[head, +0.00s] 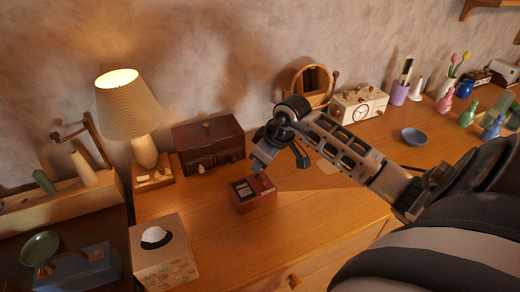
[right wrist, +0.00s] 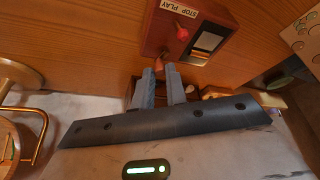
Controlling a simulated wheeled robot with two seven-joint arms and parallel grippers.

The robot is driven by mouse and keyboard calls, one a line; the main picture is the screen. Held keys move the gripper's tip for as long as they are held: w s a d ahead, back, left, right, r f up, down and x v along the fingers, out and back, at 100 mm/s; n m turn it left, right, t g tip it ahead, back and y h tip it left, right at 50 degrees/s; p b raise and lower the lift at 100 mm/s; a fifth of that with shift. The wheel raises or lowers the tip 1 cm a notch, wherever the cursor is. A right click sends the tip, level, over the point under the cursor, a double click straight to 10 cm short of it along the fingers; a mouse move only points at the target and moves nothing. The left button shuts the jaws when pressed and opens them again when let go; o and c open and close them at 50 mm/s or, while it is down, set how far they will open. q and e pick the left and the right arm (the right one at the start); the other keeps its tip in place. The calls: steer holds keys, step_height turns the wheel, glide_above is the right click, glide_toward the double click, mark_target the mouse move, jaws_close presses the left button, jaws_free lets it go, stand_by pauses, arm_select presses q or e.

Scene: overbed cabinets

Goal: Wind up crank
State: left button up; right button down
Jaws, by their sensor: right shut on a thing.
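A small dark red box (head: 255,204) sits on the wooden cabinet top, in front of the larger dark chest. In the right wrist view the red box (right wrist: 160,32) carries a "STOP PLAY" label (right wrist: 179,9), a red knob (right wrist: 183,33) and a windowed panel (right wrist: 208,42). My right gripper (head: 259,166) reaches down at the box's back edge. In the right wrist view its two fingers (right wrist: 160,74) point at the box's near side, shut on a small part there, apparently the crank; the fingers mostly hide it. My left gripper is not in view.
A lit lamp (head: 128,104), a dark chest (head: 209,144) and a tissue box (head: 164,254) stand left of the red box. A round mirror (head: 310,86) and cream clock radio (head: 358,106) stand behind. A blue bowl (head: 414,136) is at right. The wood in front is clear.

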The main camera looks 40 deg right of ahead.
steer(key=shift+s+a+m+h, duration=0.15)
steer(key=shift+m+h, duration=0.65)
steer(key=shift+m, duration=1.2)
steer(key=c, duration=1.4)
jaws_free()
steer(key=v, duration=0.7)
steer(key=shift+r, duration=0.2)
steer(key=shift+s, duration=0.1)
